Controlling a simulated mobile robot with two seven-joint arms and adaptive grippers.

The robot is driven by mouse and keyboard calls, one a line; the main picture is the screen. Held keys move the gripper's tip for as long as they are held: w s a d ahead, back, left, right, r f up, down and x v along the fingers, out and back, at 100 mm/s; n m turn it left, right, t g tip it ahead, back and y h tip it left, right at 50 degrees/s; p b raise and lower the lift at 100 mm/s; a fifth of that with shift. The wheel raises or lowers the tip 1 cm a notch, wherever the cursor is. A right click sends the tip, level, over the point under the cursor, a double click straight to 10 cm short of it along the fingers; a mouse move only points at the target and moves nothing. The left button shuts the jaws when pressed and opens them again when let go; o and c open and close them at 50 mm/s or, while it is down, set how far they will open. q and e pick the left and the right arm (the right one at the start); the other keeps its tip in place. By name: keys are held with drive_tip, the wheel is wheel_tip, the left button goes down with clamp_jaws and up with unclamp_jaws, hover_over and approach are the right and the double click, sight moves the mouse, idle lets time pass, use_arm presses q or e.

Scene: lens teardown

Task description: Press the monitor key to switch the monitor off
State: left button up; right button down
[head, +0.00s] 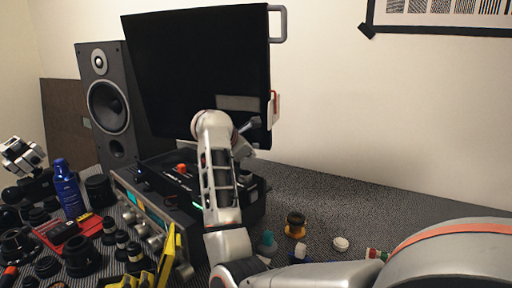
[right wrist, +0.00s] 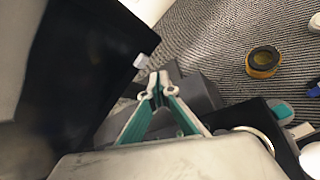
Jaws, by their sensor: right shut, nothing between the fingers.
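The monitor (head: 190,70) stands at the back with a black screen; a pale grey patch shows low on its right part. It also fills the left of the right wrist view (right wrist: 75,70). A small white piece (right wrist: 145,61) sits at its edge there, just beyond my fingertips; I cannot tell whether this is the monitor key. My right gripper (head: 254,124) is at the monitor's lower right edge, shut and empty. In the right wrist view its teal-lined fingers (right wrist: 158,86) meet at the tips; contact cannot be told.
A speaker (head: 108,100) stands left of the monitor. An amplifier (head: 150,215) with a black box on it lies below my right arm. Lens parts, a blue bottle (head: 67,188) and a red box crowd the left. An amber-ringed part (head: 295,225) lies right; the back-right table is clear.

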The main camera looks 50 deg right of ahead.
drive_tip(key=shift+s+a+f+p, duration=0.15)
drive_tip(key=shift+s+a, duration=0.3)
drive_tip(key=shift+a, duration=0.4)
drive_tip(key=shift+s+a+f+p, duration=0.15)
drive_tip(key=shift+s+a, duration=0.25)
drive_tip(key=shift+a, duration=0.4)
use_arm(q)
drive_tip(key=shift+w+r, duration=0.65)
drive_tip(key=shift+r, duration=0.15)
use_arm(e)
drive_tip(key=shift+a+f, duration=0.15)
